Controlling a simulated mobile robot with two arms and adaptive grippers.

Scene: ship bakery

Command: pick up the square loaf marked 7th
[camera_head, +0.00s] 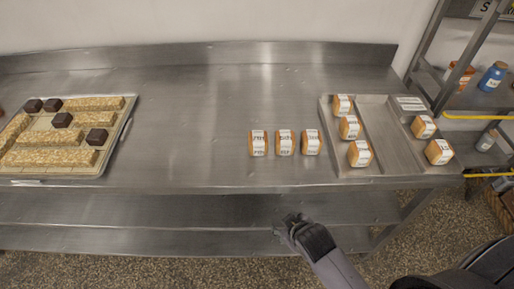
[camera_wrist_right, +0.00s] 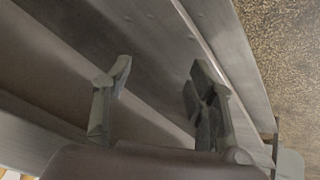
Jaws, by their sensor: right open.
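Three square loaves with white labels stand in a row on the steel table: a left one (camera_head: 258,143), a middle one (camera_head: 284,143) and a right one (camera_head: 311,142). More labelled square loaves lie in the metal tray (camera_head: 380,128) at the right, such as one in its left compartment (camera_head: 360,153) and one in its right compartment (camera_head: 438,152). The labels are too small to read, so I cannot tell which is marked 7th. My right gripper (camera_head: 285,226) is below the table's front edge, apart from the loaves. In the wrist view its fingers (camera_wrist_right: 160,82) are spread and empty.
A tray (camera_head: 110,149) with pale long bars and dark blocks sits at the table's left. The table's (camera_head: 190,110) middle is clear. A shelf rack with a blue jar (camera_head: 493,77) stands at the right. A lower steel shelf (camera_head: 130,238) runs beneath.

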